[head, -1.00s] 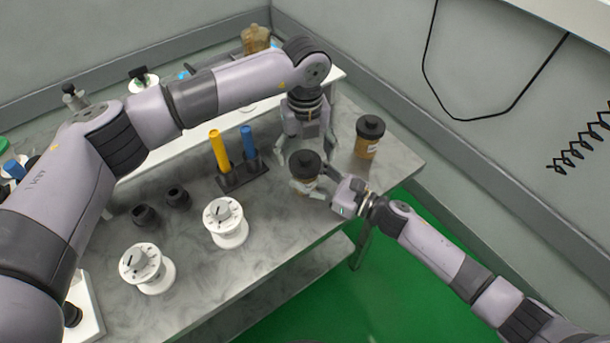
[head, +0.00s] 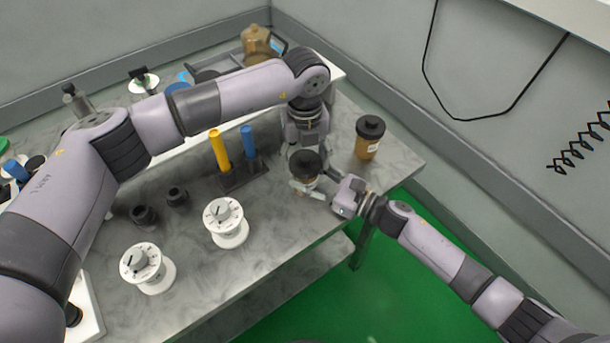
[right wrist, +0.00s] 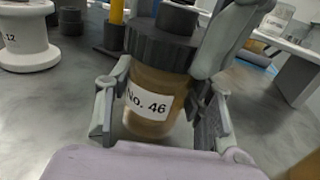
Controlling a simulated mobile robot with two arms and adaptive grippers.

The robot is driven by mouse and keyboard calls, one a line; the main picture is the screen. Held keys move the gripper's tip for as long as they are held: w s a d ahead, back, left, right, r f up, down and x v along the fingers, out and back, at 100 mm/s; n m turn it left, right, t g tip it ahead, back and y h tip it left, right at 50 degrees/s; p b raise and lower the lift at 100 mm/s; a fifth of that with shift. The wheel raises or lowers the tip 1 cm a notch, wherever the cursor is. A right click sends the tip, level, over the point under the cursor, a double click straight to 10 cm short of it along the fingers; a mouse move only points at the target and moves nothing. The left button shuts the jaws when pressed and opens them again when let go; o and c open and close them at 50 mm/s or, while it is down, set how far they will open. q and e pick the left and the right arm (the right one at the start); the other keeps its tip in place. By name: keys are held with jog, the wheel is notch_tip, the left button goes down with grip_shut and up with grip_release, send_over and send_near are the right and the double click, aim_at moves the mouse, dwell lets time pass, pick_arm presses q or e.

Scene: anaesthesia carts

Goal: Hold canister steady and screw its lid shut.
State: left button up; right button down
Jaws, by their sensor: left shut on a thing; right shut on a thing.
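The canister (right wrist: 152,98) is amber-brown with a white label reading "No. 46" and a ribbed black lid (right wrist: 166,45). It stands near the table's front edge, with its lid (head: 305,163) on top. My right gripper (head: 318,192) is shut on the canister body from the front right. Its fingers (right wrist: 160,115) sit on both sides of the body in the right wrist view. My left gripper (head: 306,150) reaches down from above and is shut on the lid. Part of the lid is hidden by its fingers. I cannot tell how tightly the lid sits.
A second brown canister with a black lid (head: 369,137) stands close by on the right. A black rack (head: 244,176) with a yellow and a blue tube is to the left. White dials (head: 228,222) and black caps (head: 145,216) stand further left. The front middle tabletop is clear.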

pick_arm(q)
jog(key=shift+d, duration=0.1)
jog(key=c, duration=0.5)
jog(key=shift+o, duration=0.2)
jog(key=m, duration=2.1)
jog(key=shift+f, duration=0.1)
jog(key=o, duration=1.4)
